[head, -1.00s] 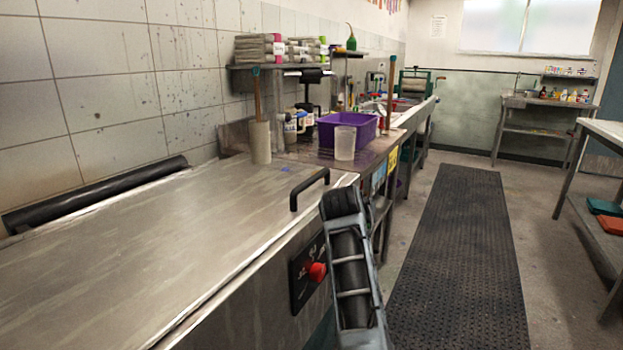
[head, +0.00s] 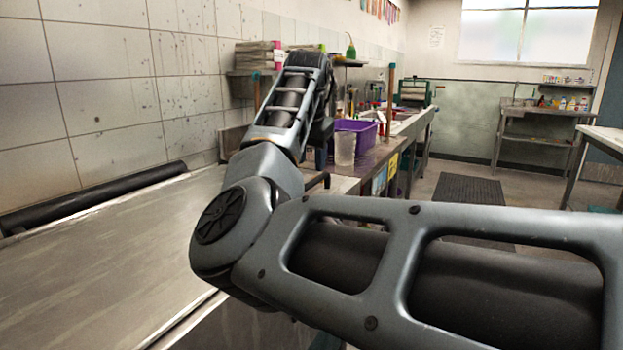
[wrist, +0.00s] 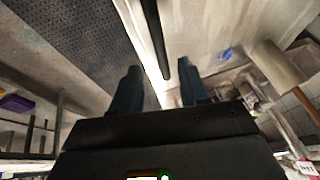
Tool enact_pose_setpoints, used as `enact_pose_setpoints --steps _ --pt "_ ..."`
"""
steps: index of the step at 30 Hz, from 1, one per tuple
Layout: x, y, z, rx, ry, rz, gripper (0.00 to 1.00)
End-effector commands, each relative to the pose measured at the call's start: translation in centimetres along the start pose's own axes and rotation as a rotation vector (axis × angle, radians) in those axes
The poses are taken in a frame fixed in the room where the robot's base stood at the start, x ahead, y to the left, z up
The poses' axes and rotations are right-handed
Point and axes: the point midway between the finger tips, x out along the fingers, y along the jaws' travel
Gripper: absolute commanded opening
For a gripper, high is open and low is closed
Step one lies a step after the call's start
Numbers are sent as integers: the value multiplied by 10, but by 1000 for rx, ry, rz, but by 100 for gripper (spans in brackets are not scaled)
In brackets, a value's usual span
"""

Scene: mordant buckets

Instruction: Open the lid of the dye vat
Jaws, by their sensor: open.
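The dye vat's broad metal lid (head: 110,255) lies flat and shut on the left in the head view. Its black handle (head: 319,181) shows only in part behind my arm, at the lid's right edge. In the wrist view, the handle (wrist: 158,45) is a dark bar near the lid's edge, with the lid surface (wrist: 208,35) to its right. My gripper (wrist: 158,80) is open, its two dark fingers apart. The handle's near end appears in line with the gap between them; I cannot tell the depth. The head view hides my fingers behind my arm.
A counter behind the vat holds a purple tub (head: 358,131) and a clear beaker (head: 345,147). A black roller (head: 95,195) lies along the wall. A dark floor mat (head: 470,195) runs along the aisle to the right.

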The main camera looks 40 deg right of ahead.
Motion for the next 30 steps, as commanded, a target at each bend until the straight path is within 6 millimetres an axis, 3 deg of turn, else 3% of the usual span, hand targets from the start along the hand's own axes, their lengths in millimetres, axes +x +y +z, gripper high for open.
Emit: enact_pose_setpoints --steps 6,12,24,30 --pt "36 1 0 0 -1 2 44" --pt "59 1 0 -1 0 1 44" --pt "66 1 0 0 2 0 43" --pt "66 1 0 0 2 0 24"
